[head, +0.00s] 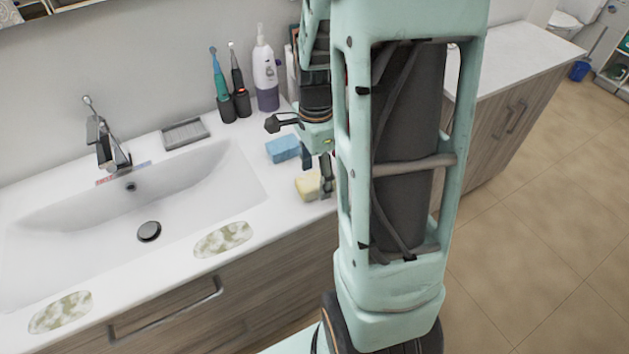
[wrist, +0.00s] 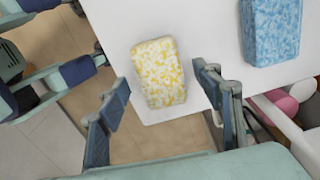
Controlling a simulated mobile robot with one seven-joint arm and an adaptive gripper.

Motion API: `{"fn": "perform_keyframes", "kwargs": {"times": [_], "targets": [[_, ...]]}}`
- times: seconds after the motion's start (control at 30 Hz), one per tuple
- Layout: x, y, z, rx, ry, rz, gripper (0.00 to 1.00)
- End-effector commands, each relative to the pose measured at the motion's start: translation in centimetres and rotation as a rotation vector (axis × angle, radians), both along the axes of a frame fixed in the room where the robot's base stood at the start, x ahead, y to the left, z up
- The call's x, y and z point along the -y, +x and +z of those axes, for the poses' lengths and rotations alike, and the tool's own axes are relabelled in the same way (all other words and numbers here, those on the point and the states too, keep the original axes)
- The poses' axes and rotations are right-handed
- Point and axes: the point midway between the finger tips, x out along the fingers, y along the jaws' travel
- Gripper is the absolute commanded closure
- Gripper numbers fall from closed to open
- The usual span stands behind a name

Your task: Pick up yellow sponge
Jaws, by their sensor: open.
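The yellow sponge (head: 308,185) lies on the white counter near its front edge, to the right of the sink in the head view. In the wrist view the yellow sponge (wrist: 158,72) is mottled yellow and white and lies flat. My gripper (wrist: 162,95) is open, with its two fingers apart on either side of the sponge's near part in that picture. I cannot tell how high the fingertips are above the counter. In the head view my gripper (head: 318,170) is partly hidden by my arm and overlaps the sponge's right side.
A blue sponge (head: 283,148) lies just behind the yellow one; it also shows in the wrist view (wrist: 270,30). A white bottle (head: 265,75) and electric toothbrushes (head: 238,85) stand at the back. The sink (head: 130,215) with its faucet (head: 105,145) is to the left.

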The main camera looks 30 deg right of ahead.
Motion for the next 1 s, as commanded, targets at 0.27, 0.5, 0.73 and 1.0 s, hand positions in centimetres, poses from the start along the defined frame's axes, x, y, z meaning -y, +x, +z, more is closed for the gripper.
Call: {"fn": "perform_keyframes", "kwargs": {"times": [0.27, 0.5, 0.73, 1.0], "targets": [[-0.05, 0.06, -1.45, 0.001, 0.0, 0.002, 0.4], [-0.04, 0.07, -1.42, 0.002, 0.0, 0.001, 0.54], [-0.03, 0.07, -1.4, 0.002, 0.0, 0.001, 0.8], [-0.02, 0.08, -1.35, 0.002, 0.0, 0.001, 0.84]]}}
